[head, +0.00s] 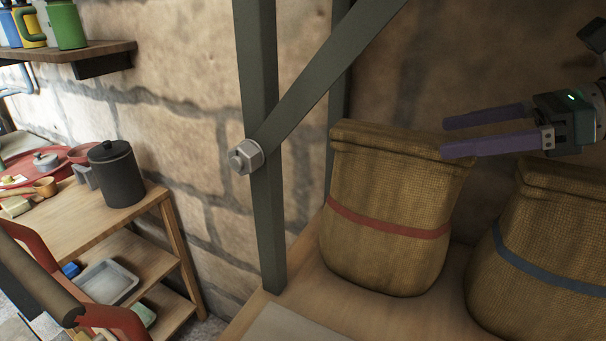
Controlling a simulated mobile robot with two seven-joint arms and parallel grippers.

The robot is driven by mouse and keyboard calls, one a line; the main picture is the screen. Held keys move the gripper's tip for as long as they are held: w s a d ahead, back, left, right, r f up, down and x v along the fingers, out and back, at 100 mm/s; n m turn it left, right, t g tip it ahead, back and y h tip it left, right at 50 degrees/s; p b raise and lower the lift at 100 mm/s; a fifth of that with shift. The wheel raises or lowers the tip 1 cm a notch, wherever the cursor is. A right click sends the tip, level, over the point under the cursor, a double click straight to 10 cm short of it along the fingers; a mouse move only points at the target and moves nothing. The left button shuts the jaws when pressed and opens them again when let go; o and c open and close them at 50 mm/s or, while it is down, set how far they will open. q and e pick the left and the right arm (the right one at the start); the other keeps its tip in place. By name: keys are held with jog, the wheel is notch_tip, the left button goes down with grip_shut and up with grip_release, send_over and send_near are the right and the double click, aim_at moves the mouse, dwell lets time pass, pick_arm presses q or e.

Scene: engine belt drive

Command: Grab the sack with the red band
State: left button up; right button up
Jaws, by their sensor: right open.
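The sack with the red band (385,190) stands upright on a wooden shelf, right of the middle in the head view. It is brown burlap with a folded top, and the red band runs around its lower half. My right gripper (443,138) comes in from the right. Its two purple fingers are apart and point left, at the height of the sack's top right edge. The nearer finger overlaps the sack's top right corner in the picture; I cannot tell whether it touches. Nothing shows between the fingers. My left gripper is out of view.
A sack with a blue band (550,245) stands close on the right, cut off by the frame edge. A dark metal post (262,150) with a diagonal brace and bolt stands left of the red-banded sack. A stone wall (180,110) is behind. A wooden bench (110,225) holds a dark canister (120,175).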

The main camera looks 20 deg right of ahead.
aim_at(414, 136)
jog(key=b+x, duration=0.1)
jog(key=x, duration=0.5)
grip_shut()
dwell(0.8)
jog(key=shift+w+r, duration=0.1)
jog(key=shift+r, duration=0.3)
